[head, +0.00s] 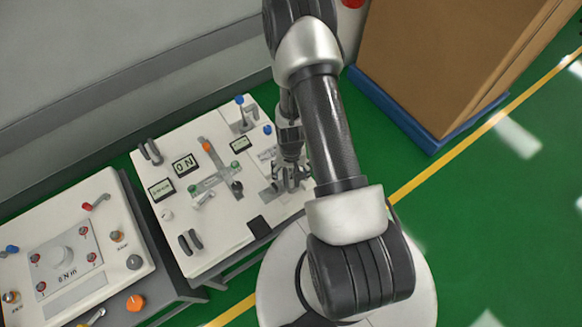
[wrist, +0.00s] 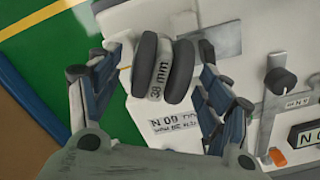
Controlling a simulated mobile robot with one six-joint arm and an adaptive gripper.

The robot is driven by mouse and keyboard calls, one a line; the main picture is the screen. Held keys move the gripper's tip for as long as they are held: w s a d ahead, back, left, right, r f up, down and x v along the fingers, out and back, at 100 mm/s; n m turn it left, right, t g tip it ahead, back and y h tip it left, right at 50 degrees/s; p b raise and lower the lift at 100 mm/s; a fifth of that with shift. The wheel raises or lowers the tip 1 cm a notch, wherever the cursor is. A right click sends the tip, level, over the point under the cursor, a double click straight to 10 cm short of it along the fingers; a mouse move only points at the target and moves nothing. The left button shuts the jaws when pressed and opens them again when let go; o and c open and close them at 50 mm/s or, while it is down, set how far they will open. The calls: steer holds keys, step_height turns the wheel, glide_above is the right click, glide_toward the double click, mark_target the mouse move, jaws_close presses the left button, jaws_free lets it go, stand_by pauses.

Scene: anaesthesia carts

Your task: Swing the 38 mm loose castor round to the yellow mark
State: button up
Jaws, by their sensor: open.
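The 38 mm castor (wrist: 157,80) is in the wrist view, a pair of dark wheels with a pale hub between them marked "38 mm". It sits at the edge of the white cart top. My gripper (wrist: 158,58) is open, with one finger on each side of the castor and visible gaps to the wheels. In the head view my gripper (head: 290,182) is low over the right side of the white panel and hides the castor. I cannot make out a yellow mark on the panel.
The panel (head: 222,247) carries small displays (head: 186,165), a slider with an orange tip (head: 206,146) and dark paired fittings (head: 190,242). A second cart (head: 112,262) stands at left. A cardboard box (head: 440,60) on a blue base stands at right. Green floor is clear at lower right.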

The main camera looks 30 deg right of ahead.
steer(key=shift+f, duration=0.85)
steer(key=c, duration=1.4)
steer(key=n, duration=0.2)
steer(key=n+p, duration=0.1)
steer(key=n, duration=0.1)
steer(key=shift+s+d+r, duration=0.1)
steer(key=shift+d, duration=0.1)
steer(key=shift+n, duration=0.5)
steer(key=shift+d, duration=0.1)
steer(key=n, duration=0.5)
steer(key=shift+d+p, duration=0.2)
steer(key=shift+p, duration=0.1)
